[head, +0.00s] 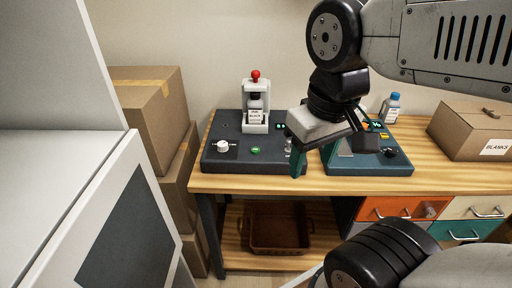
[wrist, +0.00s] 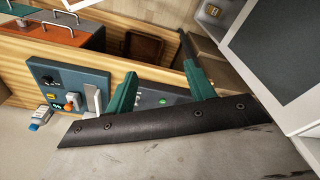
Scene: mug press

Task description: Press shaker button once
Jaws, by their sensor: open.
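A dark grey machine (head: 225,160), likely the shaker, stands on the wooden bench. It has a white clamp frame holding a bottle (head: 256,104) under a red knob (head: 255,75). A green button (head: 255,151) and a white knob (head: 222,146) are on its front. The green button also shows in the wrist view (wrist: 162,100), between the finger bases. My gripper (head: 335,162) is open and empty, with teal fingers, right of the green button and apart from it. It hides part of the dark machine's right end.
A teal machine (head: 380,168) with a black knob, a yellow button and an orange part stands to the right. A blue-capped bottle (head: 391,108) is behind it. A cardboard box (head: 470,128) labelled BLANKS is at the far right. A brown crate (head: 278,230) sits on the lower shelf.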

